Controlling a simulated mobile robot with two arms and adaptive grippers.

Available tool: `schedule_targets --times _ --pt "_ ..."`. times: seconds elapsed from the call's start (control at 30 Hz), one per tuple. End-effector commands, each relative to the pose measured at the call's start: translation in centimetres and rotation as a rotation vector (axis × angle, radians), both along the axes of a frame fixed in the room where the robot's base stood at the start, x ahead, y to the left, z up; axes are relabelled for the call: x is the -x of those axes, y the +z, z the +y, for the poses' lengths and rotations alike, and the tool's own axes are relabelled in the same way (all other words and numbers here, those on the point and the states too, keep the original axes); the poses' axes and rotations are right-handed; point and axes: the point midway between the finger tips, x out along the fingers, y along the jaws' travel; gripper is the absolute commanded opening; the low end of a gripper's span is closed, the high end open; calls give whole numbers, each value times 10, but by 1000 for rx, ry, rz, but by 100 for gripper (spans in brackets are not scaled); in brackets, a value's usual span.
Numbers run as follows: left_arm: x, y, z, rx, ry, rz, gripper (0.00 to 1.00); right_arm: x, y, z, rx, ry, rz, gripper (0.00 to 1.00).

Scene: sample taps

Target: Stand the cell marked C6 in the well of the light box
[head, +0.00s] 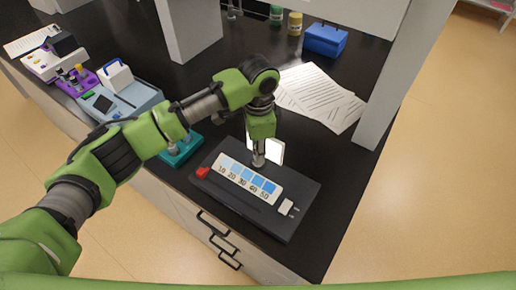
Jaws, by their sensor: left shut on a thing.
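The light box (300,222) is a dark flat box on the black bench, with a strip of numbered blue patches along it and a bright white panel (276,150) standing at its back. My left gripper (259,160) points down over the box, just in front of the panel. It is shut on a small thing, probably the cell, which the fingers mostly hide. I cannot read a C6 mark, and I cannot tell whether the cell is in the well or above it. The well is hidden. My right gripper is out of view.
A teal rack (180,157) stands left of the light box, partly behind my arm. Papers (318,96) lie behind it, near a white post (385,75). A blue box (325,40) and instruments (112,95) stand farther off. The bench's front edge is close to the light box.

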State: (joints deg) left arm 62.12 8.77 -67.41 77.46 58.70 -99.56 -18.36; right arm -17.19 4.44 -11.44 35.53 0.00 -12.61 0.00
Motion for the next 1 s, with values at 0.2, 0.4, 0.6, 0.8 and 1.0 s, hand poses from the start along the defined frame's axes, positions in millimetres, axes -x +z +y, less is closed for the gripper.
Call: schedule_targets --times 0.2,0.4,0.6,0.8,1.0 --pt "-1 -7 -1 1 0 -3 6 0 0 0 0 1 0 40" --pt "-1 -7 -1 2 0 -2 6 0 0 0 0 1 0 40" --pt "0 -9 -1 2 0 -1 6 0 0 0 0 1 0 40" --pt "0 -17 -2 2 0 0 6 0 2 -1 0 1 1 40" --pt "-1 -19 -2 2 -1 -1 6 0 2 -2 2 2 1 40"
